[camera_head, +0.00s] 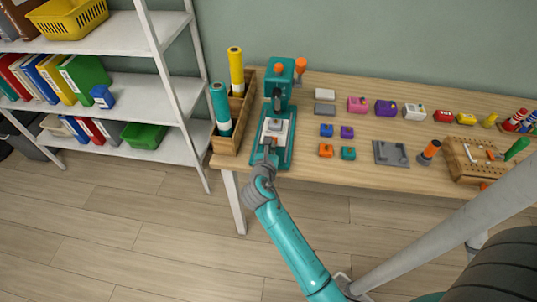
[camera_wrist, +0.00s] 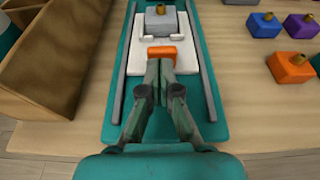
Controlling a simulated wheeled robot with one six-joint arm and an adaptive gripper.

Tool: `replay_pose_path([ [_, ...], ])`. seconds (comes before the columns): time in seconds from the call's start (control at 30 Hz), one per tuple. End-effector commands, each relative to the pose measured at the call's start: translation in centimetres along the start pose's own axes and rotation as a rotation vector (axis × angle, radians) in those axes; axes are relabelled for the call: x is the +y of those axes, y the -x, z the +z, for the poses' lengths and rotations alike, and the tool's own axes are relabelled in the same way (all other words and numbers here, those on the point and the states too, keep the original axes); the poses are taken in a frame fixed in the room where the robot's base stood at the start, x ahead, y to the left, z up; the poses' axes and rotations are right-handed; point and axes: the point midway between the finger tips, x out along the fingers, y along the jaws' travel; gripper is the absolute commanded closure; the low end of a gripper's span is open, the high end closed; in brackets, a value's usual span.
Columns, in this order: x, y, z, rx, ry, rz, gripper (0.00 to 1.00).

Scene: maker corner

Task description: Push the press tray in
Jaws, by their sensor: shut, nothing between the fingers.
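The teal press (camera_head: 281,82) stands on the table near its left end. Its white tray (camera_head: 282,134) lies on the teal base between two grey rails. In the wrist view the tray (camera_wrist: 190,80) has an orange front handle (camera_wrist: 161,56) and carries a grey block with a brass knob (camera_wrist: 160,22). My gripper (camera_head: 267,148) reaches over the front of the base from below. In the wrist view my gripper (camera_wrist: 160,65) is shut and empty, its fingertips right at the orange handle. I cannot tell whether they touch it.
A wooden bin (camera_head: 229,137) with teal and yellow rolls stands close left of the press. Small coloured blocks (camera_head: 326,150), a grey plate (camera_head: 391,153) and a pegboard (camera_head: 470,160) lie to the right. A white shelf (camera_head: 170,85) stands left.

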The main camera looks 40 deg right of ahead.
Motion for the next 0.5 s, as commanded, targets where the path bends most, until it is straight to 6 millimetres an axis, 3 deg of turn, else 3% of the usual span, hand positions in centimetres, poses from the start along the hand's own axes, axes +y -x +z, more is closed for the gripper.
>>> replay_pose_path([
  [0.5,0.01,-0.79,0.27,-0.001,0.0,0.0,1.0],
])
